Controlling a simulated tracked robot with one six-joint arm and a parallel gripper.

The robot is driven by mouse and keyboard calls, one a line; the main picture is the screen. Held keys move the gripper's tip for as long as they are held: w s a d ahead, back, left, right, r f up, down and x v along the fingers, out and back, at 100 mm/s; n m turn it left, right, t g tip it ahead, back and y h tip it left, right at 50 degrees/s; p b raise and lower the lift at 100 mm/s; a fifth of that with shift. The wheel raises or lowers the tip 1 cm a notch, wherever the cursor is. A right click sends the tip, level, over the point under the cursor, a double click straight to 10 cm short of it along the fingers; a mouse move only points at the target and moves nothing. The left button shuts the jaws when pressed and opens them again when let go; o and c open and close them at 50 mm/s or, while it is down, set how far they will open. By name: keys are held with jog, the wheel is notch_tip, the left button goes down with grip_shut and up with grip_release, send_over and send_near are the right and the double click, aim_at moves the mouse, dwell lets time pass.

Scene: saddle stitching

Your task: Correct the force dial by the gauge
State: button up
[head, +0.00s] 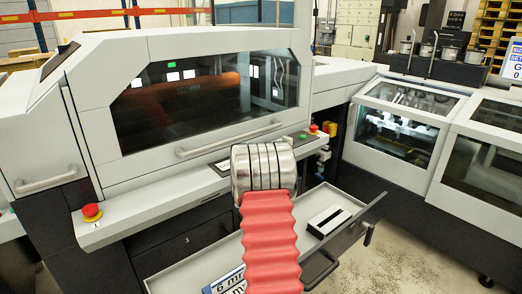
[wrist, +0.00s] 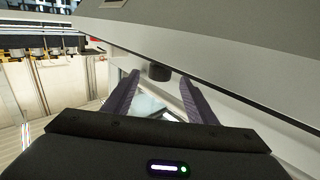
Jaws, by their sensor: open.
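In the wrist view my gripper (wrist: 158,80) has its two dark fingers spread apart, with nothing between the pads. A short dark round knob (wrist: 159,72) sticks out of the pale machine panel and shows between the fingertips, beyond them; I cannot tell whether it is the force dial. No scale or mark on it is readable. In the head view my arm's silver wrist and red sleeve stand before the machine (head: 120,62) and hide my gripper. I cannot make out a gauge for certain in either view.
An open drawer (head: 180,272) below holds a black-and-white block (head: 328,221) and a blue-and-white plate (head: 224,284). A red stop button (head: 91,212) sits on the ledge at left. A partly cut-off screen (head: 512,60) is at far right. Floor (head: 400,265) is clear at lower right.

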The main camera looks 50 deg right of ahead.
jog(key=shift+x, duration=3.2)
jog(key=shift+c, duration=0.4)
jog(key=c, duration=0.9)
jog(key=shift+s+d, duration=0.1)
jog(key=shift+d, duration=0.15)
jog(key=shift+c, duration=0.4)
jog(key=shift+a, duration=0.15)
